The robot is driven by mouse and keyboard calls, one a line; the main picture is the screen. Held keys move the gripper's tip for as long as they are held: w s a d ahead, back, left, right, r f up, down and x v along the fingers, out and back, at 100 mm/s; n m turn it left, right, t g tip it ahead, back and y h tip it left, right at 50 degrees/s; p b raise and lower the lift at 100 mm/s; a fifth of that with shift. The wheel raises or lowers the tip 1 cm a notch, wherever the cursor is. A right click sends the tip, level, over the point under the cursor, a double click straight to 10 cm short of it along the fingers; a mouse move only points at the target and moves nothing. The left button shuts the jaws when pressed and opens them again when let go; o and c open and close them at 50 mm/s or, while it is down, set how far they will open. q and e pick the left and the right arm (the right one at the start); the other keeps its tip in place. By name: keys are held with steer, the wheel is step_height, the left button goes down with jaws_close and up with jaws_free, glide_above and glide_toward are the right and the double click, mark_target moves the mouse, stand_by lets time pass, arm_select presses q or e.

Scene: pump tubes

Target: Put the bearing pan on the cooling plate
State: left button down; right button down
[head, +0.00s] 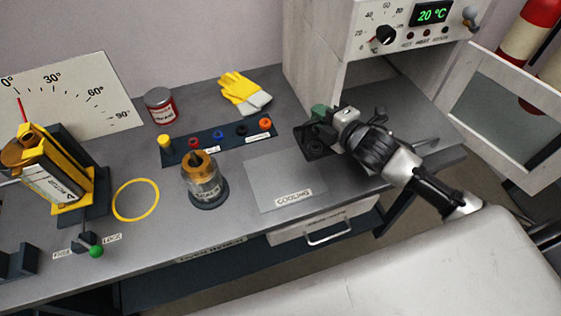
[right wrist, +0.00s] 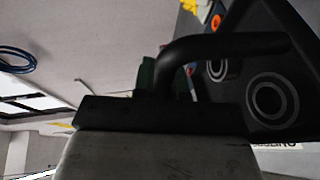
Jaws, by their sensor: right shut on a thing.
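The bearing pan (head: 313,147) is dark, with round ring marks, just right of the cooling plate at the front left of the open oven. Its ringed face shows large in the right wrist view (right wrist: 290,65). My right gripper (head: 330,122) is shut on the pan, partly covering it from above. Whether the pan touches the bench is unclear. The cooling plate (head: 262,186) is a flat grey square labelled COOLING, bare on top. My left gripper is not in view.
The oven's door (head: 505,110) stands open at right, and its display reads 20 °C. A glass jar (head: 204,187) stands left of the plate. A dark rack of coloured plugs (head: 218,139) and yellow gloves (head: 243,92) lie behind. A yellow ring (head: 136,184) lies further left.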

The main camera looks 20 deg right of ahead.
steer(key=shift+w+a+f+p, duration=0.15)
steer(key=shift+a+f+p, duration=0.1)
steer(key=shift+a+f, duration=2.35)
steer(key=shift+w+a+f+p, duration=0.1)
steer(key=shift+a+f+p, duration=0.1)
steer(key=shift+a+f, duration=2.35)
steer(key=shift+a, duration=0.1)
steer(key=c, duration=1.2)
jaws_free()
steer(key=shift+o, duration=0.2)
steer(key=v, duration=1.2)
steer(key=shift+b, duration=0.35)
